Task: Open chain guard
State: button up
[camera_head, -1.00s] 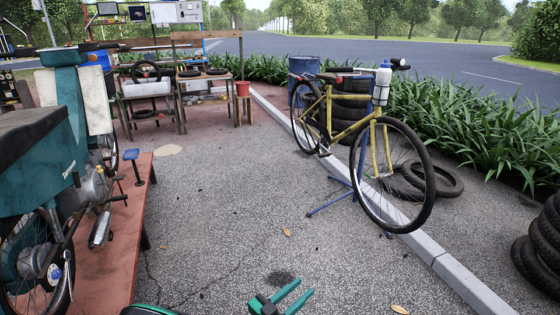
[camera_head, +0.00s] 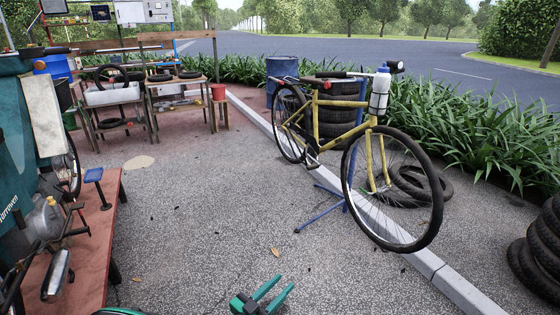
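I cannot make out a chain guard on either vehicle. A teal motorbike (camera_head: 19,150) stands on a low red platform (camera_head: 95,245) at the left, partly cut off by the picture's edge. Its engine (camera_head: 42,222) shows low on its side. A yellow bicycle (camera_head: 340,127) stands upright on a blue stand (camera_head: 325,218) right of the middle. My gripper (camera_head: 283,283) is at the bottom centre, low over the pavement. Its two green fingers are apart with nothing between them. It is well away from both vehicles.
Workbenches (camera_head: 165,90) with tyres and a white basin stand at the back left. A red bucket (camera_head: 218,91) and blue barrel (camera_head: 281,72) are behind. Stacked tyres (camera_head: 537,255) stand at the right. A kerb (camera_head: 425,262) runs beside the bicycle. The middle pavement is clear.

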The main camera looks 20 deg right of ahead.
aim_at(310, 139)
jog(key=z, duration=0.05)
jog(key=i, duration=3.9)
jog(key=z, duration=0.85)
